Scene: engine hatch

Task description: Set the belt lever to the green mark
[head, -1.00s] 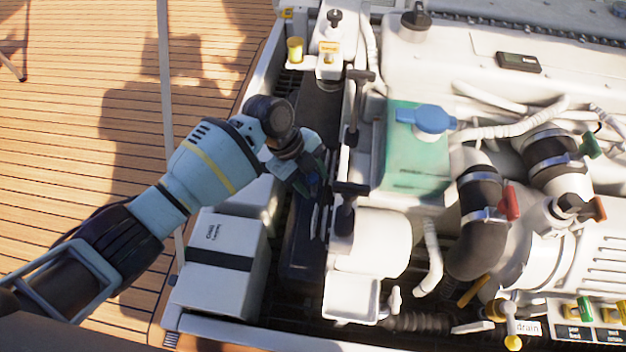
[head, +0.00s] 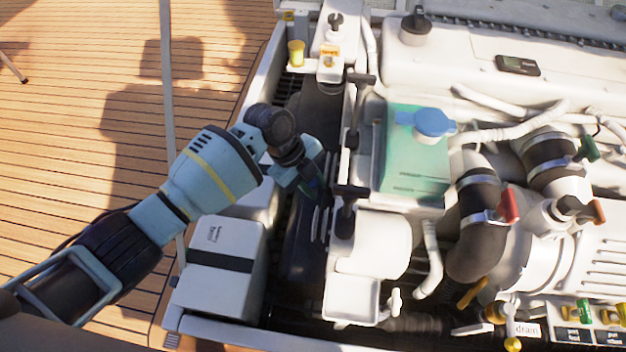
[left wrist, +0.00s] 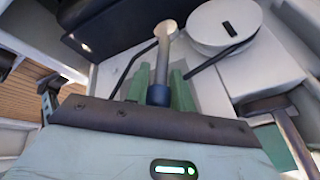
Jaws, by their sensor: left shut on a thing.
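My left gripper (head: 314,190) reaches down into the gap at the left side of the white engine. In the left wrist view its green fingers (left wrist: 160,92) are shut on a rod-like lever (left wrist: 166,45). The lever has a dark blue part between the fingers and a pale metal shaft with a rounded end beyond them. I take it for the belt lever. In the head view the gripper hides the lever. I cannot make out a green mark in either view. My right gripper is not in view.
Black T-shaped handles (head: 352,190) stand close to the right of my left gripper. A teal tank with a blue cap (head: 433,122) is further right. A white box with a dark band (head: 222,247) sits below the forearm. The wooden deck (head: 90,130) on the left is open.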

